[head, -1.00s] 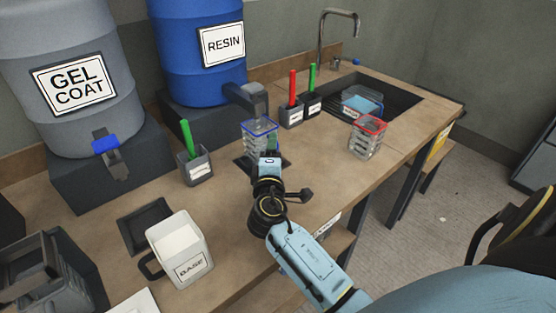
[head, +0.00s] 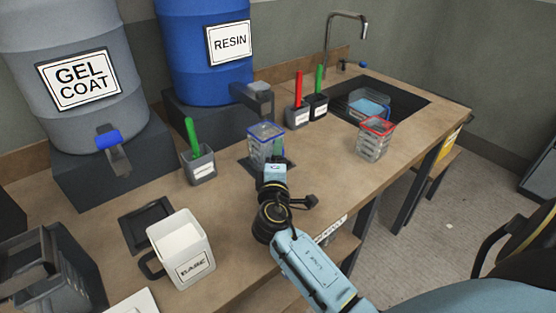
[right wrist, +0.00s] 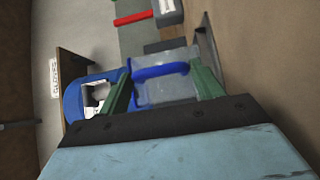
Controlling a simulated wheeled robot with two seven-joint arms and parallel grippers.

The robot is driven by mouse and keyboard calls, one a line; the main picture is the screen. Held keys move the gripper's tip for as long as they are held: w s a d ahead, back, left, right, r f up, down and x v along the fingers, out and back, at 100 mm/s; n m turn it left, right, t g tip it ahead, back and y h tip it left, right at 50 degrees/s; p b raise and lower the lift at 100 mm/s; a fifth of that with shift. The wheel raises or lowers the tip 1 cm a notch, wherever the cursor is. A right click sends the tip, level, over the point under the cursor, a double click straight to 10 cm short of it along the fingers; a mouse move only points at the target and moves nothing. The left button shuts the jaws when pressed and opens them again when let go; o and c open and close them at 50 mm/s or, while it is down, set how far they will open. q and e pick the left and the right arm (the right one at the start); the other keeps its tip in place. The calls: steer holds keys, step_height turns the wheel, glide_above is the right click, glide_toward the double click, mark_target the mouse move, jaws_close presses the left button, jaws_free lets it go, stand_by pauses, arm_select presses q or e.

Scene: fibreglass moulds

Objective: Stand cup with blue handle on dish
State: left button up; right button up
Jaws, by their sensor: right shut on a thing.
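A clear cup with a blue rim (head: 265,131) is held upright at the middle of the bench; its blue part (right wrist: 160,71) lies between my fingers in the right wrist view. My right gripper (right wrist: 163,88) is shut on this cup, and in the head view my right arm hides its lower near side. A dark square dish (head: 247,164) lies under or just behind the cup; its edge (right wrist: 207,48) shows beside the cup in the right wrist view. I cannot tell whether the cup's base touches it. My left gripper is out of view.
A red-rimmed clear cup (head: 376,140) stands right, by the sink (head: 415,105). Small dark holders (head: 298,116) with red and green sticks stand behind; another (head: 199,168) stands left. A BASE container (head: 182,250), a second dark square dish (head: 146,224) and two drums are left.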

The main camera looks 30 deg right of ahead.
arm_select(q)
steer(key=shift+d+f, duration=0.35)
arm_select(e)
steer(key=shift+f, duration=0.3)
